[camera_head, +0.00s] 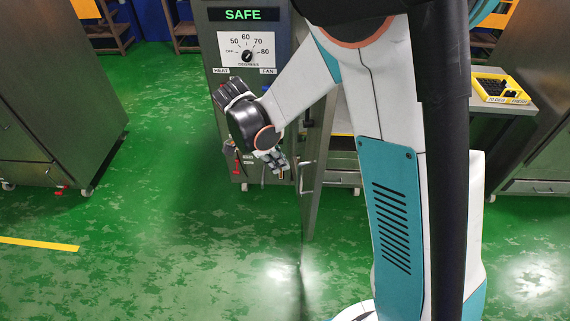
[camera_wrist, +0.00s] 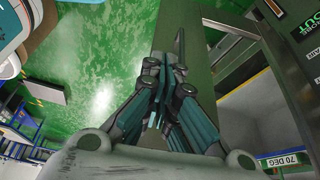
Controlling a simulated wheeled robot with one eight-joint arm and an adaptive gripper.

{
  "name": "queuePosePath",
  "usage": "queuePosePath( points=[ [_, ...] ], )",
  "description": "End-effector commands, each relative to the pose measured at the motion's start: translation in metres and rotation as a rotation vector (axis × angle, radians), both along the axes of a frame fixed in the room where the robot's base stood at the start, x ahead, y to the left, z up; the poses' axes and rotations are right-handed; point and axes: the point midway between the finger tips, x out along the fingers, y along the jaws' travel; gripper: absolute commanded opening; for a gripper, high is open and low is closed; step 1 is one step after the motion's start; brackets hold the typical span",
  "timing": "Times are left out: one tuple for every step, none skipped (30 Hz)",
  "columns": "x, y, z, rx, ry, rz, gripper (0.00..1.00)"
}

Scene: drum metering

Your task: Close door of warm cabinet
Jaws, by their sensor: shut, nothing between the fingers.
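The warm cabinet (camera_head: 219,60) is grey, with a green SAFE display and a temperature dial on its front. Its door (camera_head: 319,150) stands open and shows nearly edge-on in the head view, partly hidden behind my arm. A slim metal handle (camera_head: 302,180) is on the door. My gripper (camera_head: 281,174) is shut and empty, just left of the handle in the picture. In the wrist view my gripper (camera_wrist: 165,68) points at the door panel (camera_wrist: 194,40), with the handle (camera_wrist: 180,45) just beyond the fingertips. I cannot tell whether they touch.
In the wrist view the cabinet's opening shows a shelf edge with a 70 DEG label (camera_wrist: 279,161). Another grey cabinet (camera_head: 60,90) stands at left. A yellow tray (camera_head: 503,90) sits on a bench at right.

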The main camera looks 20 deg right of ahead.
Motion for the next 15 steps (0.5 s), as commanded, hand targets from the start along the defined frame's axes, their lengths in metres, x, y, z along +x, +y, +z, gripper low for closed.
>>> queuePosePath(
  points=[
    [0.0,-0.004,-0.011,0.0,0.0,-0.001,0.0],
    [0.0,-0.006,-0.017,0.0,0.0,-0.001,0.0],
    [0.0,-0.008,-0.024,0.0,0.0,-0.001,0.0],
    [-0.001,-0.011,-0.03,0.001,-0.001,-0.002,0.0],
    [-0.001,-0.013,-0.036,0.001,0.0,-0.001,0.0],
    [-0.002,-0.016,-0.043,0.001,0.0,-0.001,0.0],
    [-0.002,-0.018,-0.049,0.001,0.0,-0.001,0.0],
    [-0.002,-0.02,-0.054,0.001,0.001,0.0,0.0],
    [-0.003,-0.023,-0.061,0.001,0.001,0.0,0.0],
    [-0.003,-0.025,-0.067,0.001,0.0,0.0,0.0],
    [-0.003,-0.027,-0.072,0.001,0.0,-0.001,0.0],
    [-0.003,-0.03,-0.079,0.001,0.0,-0.001,0.0],
    [-0.004,-0.032,-0.083,0.001,0.0,-0.001,0.0],
    [-0.005,-0.039,-0.08,0.001,0.0,-0.002,0.0],
    [-0.005,-0.045,-0.079,0.001,-0.001,-0.002,0.0]
  ],
)
